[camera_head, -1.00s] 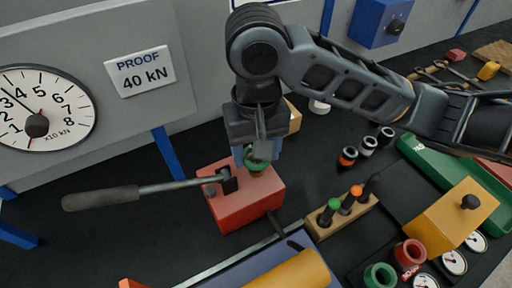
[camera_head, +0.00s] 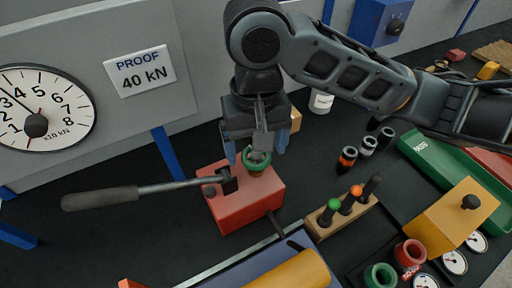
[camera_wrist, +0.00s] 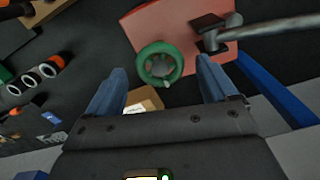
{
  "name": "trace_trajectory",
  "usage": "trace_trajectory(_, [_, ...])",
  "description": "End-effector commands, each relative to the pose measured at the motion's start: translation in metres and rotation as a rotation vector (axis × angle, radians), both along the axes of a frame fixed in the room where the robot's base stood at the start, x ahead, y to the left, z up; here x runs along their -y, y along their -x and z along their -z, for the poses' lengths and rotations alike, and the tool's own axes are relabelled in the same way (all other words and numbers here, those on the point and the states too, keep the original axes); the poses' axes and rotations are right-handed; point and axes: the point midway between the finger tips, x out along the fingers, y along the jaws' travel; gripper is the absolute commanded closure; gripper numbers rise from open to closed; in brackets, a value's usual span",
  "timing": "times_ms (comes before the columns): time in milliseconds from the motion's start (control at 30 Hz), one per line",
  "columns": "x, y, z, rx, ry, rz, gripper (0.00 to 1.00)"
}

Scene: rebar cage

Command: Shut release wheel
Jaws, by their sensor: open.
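The release wheel (camera_head: 257,161) is a small green ring-shaped handwheel on top of a red pump block (camera_head: 246,200). It also shows in the wrist view (camera_wrist: 159,64), with a small pale knob on its rim. My gripper (camera_head: 254,152) is open above the block, its blue fingers on either side of the wheel in the head view. In the wrist view my gripper's fingers (camera_wrist: 163,85) are spread wider than the wheel, which lies between and slightly beyond their tips. I cannot tell whether either finger touches it.
A pump lever (camera_head: 130,194) with a dark grip extends left from the block. A wooden rack (camera_head: 342,215) with coloured-top tools stands to the right. A dial gauge (camera_head: 38,108) and a proof sign (camera_head: 140,70) reading 40 kN are on the grey panel behind.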

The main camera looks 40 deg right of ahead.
Motion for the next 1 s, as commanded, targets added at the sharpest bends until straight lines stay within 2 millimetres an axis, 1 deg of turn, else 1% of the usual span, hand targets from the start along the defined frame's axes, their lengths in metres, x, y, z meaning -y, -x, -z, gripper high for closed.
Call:
trace_trajectory(200, [0.001,-0.001,-0.034,0.005,0.004,-0.003,0.14])
trace_trajectory(400, [0.0,0.0,-0.057,0.003,0.003,-0.001,0.14])
trace_trajectory(567, [0.0,0.0,-0.064,0.001,0.001,-0.001,0.14])
trace_trajectory(1000, [0.0,0.0,-0.064,0.001,0.001,0.0,0.14])
